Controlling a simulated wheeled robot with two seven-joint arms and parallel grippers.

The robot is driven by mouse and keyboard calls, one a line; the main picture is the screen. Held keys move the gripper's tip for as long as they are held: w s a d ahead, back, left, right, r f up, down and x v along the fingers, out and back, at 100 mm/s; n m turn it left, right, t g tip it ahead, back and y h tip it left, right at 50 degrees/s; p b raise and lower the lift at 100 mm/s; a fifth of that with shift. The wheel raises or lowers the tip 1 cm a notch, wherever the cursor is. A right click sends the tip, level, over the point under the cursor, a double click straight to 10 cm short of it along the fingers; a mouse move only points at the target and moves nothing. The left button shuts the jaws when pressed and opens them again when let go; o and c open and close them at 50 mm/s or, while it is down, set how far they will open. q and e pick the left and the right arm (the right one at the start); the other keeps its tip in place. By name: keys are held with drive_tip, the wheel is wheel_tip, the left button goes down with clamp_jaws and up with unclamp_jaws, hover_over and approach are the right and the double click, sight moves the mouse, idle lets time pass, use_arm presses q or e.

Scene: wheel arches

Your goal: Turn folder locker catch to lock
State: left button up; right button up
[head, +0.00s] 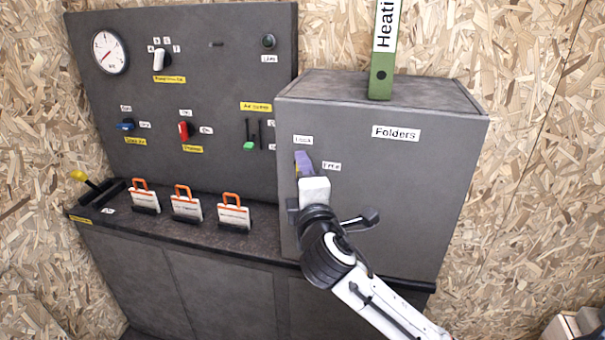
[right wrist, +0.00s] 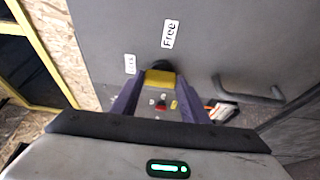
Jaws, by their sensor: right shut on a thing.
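The grey folder locker (head: 420,190) has a "Folders" label on its front, with a "Lock" label (head: 303,140) and a "Free" label (head: 332,166) near its upper left. My right gripper (head: 302,162) reaches the locker front beside these labels. In the right wrist view, the purple fingers of my right gripper (right wrist: 160,80) are shut on the yellow catch (right wrist: 160,77). The "Free" label (right wrist: 169,34) and a smaller label (right wrist: 130,64) show beyond it. In the head view my gripper mostly hides the catch, so I cannot tell its exact angle. My left gripper is not in view.
A handle (right wrist: 248,90) sticks out of the locker door close to my right gripper. A green binder (head: 382,60) stands on the locker. To the left are a control panel (head: 215,80) and a counter with several orange-handled tags (head: 185,205).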

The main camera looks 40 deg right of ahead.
drive_tip(key=o, duration=1.1)
drive_tip(key=shift+c, duration=0.2)
drive_tip(key=b+v, duration=0.1)
drive_tip(key=v, duration=0.9)
drive_tip(key=shift+s+b, duration=0.15)
drive_tip(key=shift+b, duration=0.15)
